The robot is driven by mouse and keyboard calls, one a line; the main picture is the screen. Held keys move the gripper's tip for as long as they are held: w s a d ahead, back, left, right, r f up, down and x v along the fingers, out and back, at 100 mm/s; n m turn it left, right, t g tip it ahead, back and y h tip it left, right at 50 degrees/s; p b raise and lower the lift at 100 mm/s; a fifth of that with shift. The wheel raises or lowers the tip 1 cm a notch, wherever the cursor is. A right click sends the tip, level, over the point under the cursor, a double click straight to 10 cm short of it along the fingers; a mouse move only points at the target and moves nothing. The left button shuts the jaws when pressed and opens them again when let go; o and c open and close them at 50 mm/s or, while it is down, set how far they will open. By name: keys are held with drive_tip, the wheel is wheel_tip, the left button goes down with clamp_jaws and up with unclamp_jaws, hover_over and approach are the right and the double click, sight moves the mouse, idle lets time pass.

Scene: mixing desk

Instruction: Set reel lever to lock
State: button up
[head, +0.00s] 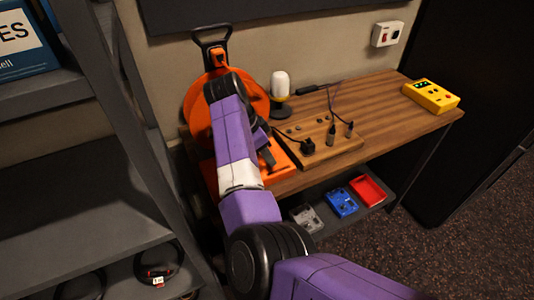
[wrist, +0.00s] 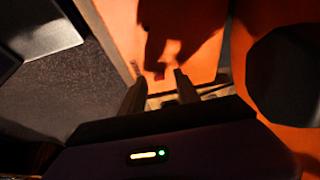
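The orange reel (head: 196,115) stands at the left end of the wooden desk, with a black carrying handle (head: 211,33) on top. My arm crosses in front of it and hides its middle. In the wrist view, an orange surface of the reel (wrist: 205,62) fills the upper middle, with a dark shadow across it. A black round part (wrist: 285,75) is at the right. My gripper (wrist: 158,76) has its two dark fingers apart, close to the orange surface. A small red patch shows near the fingertips; I cannot tell whether it is the lever. The lever's setting is not clear.
On the desk (head: 385,125) are a wooden board (head: 340,150) with plugs and cables, a white-topped lamp (head: 280,84) and a yellow box (head: 430,96). Red (head: 369,189) and blue (head: 341,202) trays sit on the shelf below. A grey shelf rack (head: 75,215) stands close at left.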

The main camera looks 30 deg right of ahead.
drive_tip(key=shift+d+f, duration=0.25)
drive_tip(key=shift+f, duration=0.35)
clamp_jaws()
